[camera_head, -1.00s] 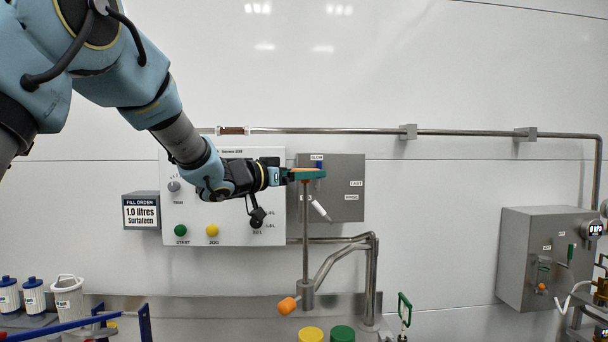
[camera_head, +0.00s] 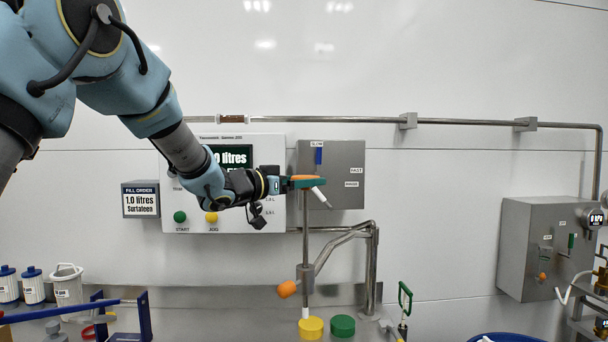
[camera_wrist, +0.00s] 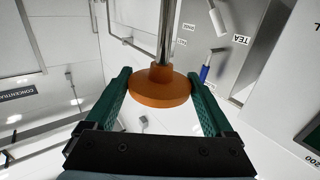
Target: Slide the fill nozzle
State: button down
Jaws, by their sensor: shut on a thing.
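The fill nozzle is a thin upright metal rod (camera_head: 305,225) with an orange disc knob (camera_wrist: 160,90) on top. It passes through a grey clamp (camera_head: 305,276) on a bent pipe, with an orange handle (camera_head: 287,289) at its side. A white tip (camera_head: 305,313) shows below the clamp, just above a yellow round cap (camera_head: 311,327). I cannot tell whether tip and cap touch. My gripper (camera_head: 298,183) is shut on the orange knob. In the wrist view its green fingers stand on either side of the knob.
Behind are a control panel (camera_head: 265,215) with green and yellow buttons and a grey box (camera_head: 345,188) with switches. A green cap (camera_head: 342,326) stands right of the yellow one. A blue frame (camera_head: 143,315) and white containers (camera_head: 67,285) are at the lower left.

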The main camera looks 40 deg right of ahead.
notch_tip(320, 180, down, 11)
jog(key=b, duration=0.5)
jog(key=shift+r, duration=0.1)
grip_release()
jog(key=shift+a, duration=0.1)
jog(key=a+b, duration=0.3)
jog(key=a, duration=0.7)
jog(key=shift+w+a, duration=0.2)
jog(key=shift+a, duration=0.15)
